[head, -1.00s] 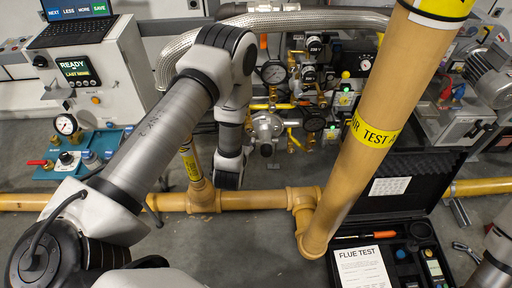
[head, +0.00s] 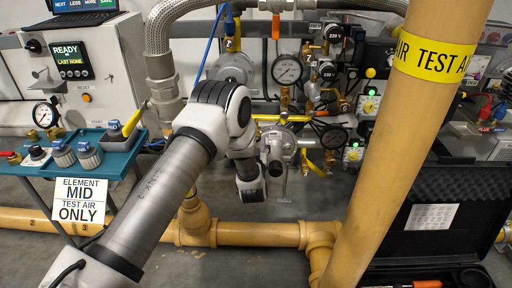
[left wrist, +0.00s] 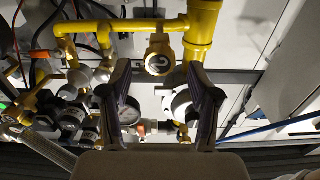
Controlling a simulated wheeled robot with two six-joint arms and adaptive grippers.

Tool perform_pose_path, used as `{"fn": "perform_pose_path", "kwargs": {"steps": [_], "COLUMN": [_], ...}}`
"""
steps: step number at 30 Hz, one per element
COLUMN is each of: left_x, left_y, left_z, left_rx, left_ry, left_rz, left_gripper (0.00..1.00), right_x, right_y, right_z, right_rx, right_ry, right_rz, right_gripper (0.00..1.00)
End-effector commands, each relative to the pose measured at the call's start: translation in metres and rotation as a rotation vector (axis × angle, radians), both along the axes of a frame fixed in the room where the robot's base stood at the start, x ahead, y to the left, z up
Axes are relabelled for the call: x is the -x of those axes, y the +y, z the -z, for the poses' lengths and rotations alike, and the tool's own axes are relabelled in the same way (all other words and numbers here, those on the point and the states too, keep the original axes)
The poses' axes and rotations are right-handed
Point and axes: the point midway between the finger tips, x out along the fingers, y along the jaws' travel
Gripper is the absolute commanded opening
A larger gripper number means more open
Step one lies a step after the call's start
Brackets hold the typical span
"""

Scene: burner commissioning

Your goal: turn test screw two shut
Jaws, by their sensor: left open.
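My left gripper (left wrist: 158,78) is open in the left wrist view, its two dark fingers apart with nothing held between them. A round brass fitting with a slotted-looking face (left wrist: 160,52) shows in the gap between the fingertips, beyond them, under a yellow pipe (left wrist: 120,26). I cannot tell whether the fingers touch it, or whether it is test screw two. In the head view my left arm reaches in front of the burner valves and gauges (head: 287,69), and its wrist hides part of them. The gripper's fingers are not clear there. My right gripper is not in view.
A thick tan pipe (head: 385,150) with a yellow test-air band stands right of the arm. A lower tan pipe (head: 255,234) runs across the floor. A teal tray (head: 118,160) is at left, an open black case (head: 470,215) at right. Bare floor shows below the valves.

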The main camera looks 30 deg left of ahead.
Motion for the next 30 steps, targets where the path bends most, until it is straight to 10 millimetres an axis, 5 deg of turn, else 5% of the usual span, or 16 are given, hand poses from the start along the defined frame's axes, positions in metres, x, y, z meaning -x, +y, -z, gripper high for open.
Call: {"fn": "perform_pose_path", "kwargs": {"steps": [4,12,17,18,30], "left_x": [-0.017,-0.020,-0.020,-0.020,-0.020], "left_y": [0.010,0.012,0.012,0.012,0.011], "left_z": [0.002,0.000,0.001,0.001,-0.001], "left_rx": [0.000,0.000,0.000,0.000,-0.036], "left_ry": [-0.001,0.002,0.002,0.002,0.023], "left_rz": [0.000,0.002,0.002,0.002,0.002], "left_gripper": [0.61,0.61,0.05,0.01,0.01], "right_x": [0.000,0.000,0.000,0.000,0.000], "right_y": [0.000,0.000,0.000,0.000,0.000], "right_z": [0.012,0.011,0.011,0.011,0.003], "right_rx": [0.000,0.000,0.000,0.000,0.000], "right_ry": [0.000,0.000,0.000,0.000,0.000], "right_rz": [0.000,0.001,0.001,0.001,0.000], "right_gripper": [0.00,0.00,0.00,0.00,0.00]}}
